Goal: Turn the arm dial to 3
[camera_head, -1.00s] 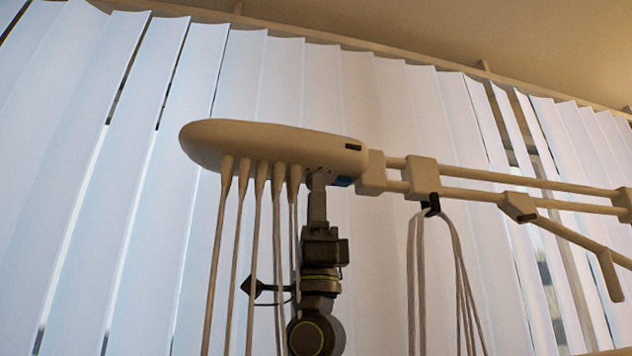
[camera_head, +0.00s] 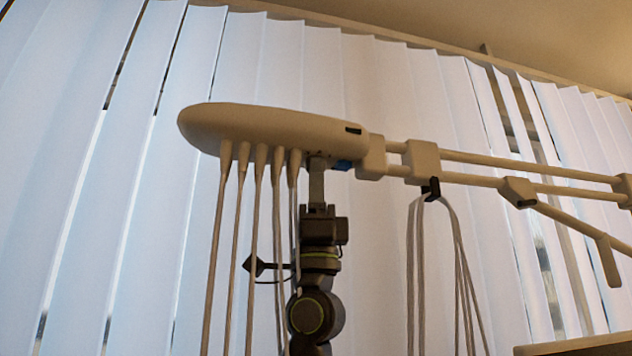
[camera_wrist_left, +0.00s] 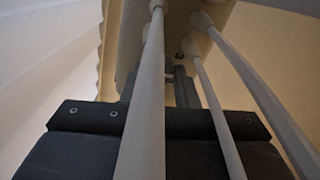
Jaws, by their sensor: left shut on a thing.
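A long pale unit (camera_head: 262,130) with rounded ends hangs in front of the blinds, with several cables running down from its underside. A blue part (camera_head: 343,165) shows at its lower right end. My left gripper (camera_head: 317,168) comes up from below, its narrow fingers pointing up against the underside beside the blue part. It is shut on a small part there, which looks to be the arm dial; the fingers hide most of it, and no number can be read. In the left wrist view the fingertips (camera_wrist_left: 181,76) meet the pale underside, behind pale cables (camera_wrist_left: 147,110). My right gripper is not in view.
Pale rails (camera_head: 510,165) run right from the unit. A black hook (camera_head: 431,188) on them carries looped cables (camera_head: 416,260). Several cables (camera_head: 235,250) hang close to my left wrist. Blinds (camera_head: 80,200) fill the background. A brown edge (camera_head: 572,346) shows at lower right.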

